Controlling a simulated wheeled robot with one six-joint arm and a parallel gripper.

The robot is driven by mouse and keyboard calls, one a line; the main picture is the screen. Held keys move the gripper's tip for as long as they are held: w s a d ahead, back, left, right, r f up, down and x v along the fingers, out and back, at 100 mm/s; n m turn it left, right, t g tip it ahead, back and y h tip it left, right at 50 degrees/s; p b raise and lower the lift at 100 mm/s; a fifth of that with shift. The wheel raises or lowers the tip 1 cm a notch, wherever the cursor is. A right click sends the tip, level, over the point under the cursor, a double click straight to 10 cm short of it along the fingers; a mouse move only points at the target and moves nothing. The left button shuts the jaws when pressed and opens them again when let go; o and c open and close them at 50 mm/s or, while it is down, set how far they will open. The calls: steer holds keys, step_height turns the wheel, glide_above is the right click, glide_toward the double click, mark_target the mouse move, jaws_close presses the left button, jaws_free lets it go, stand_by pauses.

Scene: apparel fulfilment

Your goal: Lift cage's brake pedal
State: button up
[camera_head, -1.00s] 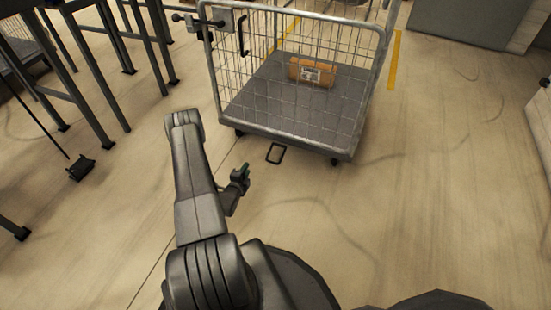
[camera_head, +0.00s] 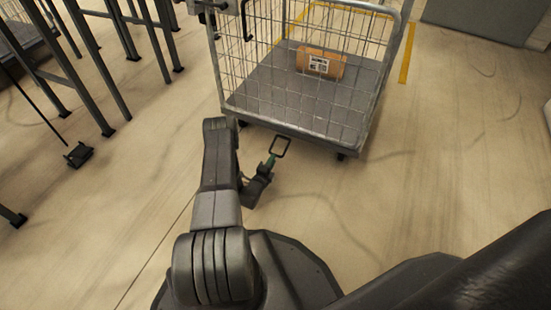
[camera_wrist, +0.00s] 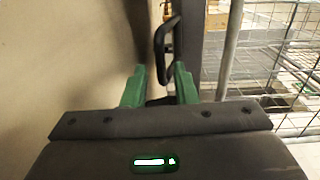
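The wire cage (camera_head: 300,131) stands on wheels in front of me, with its grey deck low to the floor. Its brake pedal (camera_head: 288,147), a dark loop, sticks out from the deck's near edge. My gripper (camera_head: 270,163) is low over the floor at the pedal's near end. In the wrist view, the two green fingers of my gripper (camera_wrist: 160,84) are apart. The pedal (camera_wrist: 158,48) shows ahead, with its lower part between or just beyond the fingertips. I cannot tell whether they touch it.
A brown box (camera_head: 320,63) lies on the cage deck. Dark table legs (camera_head: 92,70) stand at the left, with a small black object (camera_head: 78,154) on the floor near them. The floor to the right of the cage is clear.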

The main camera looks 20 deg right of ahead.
steer(key=shift+b+x, duration=0.5)
steer(key=shift+x, duration=1.65)
steer(key=shift+c, duration=0.5)
jaws_close()
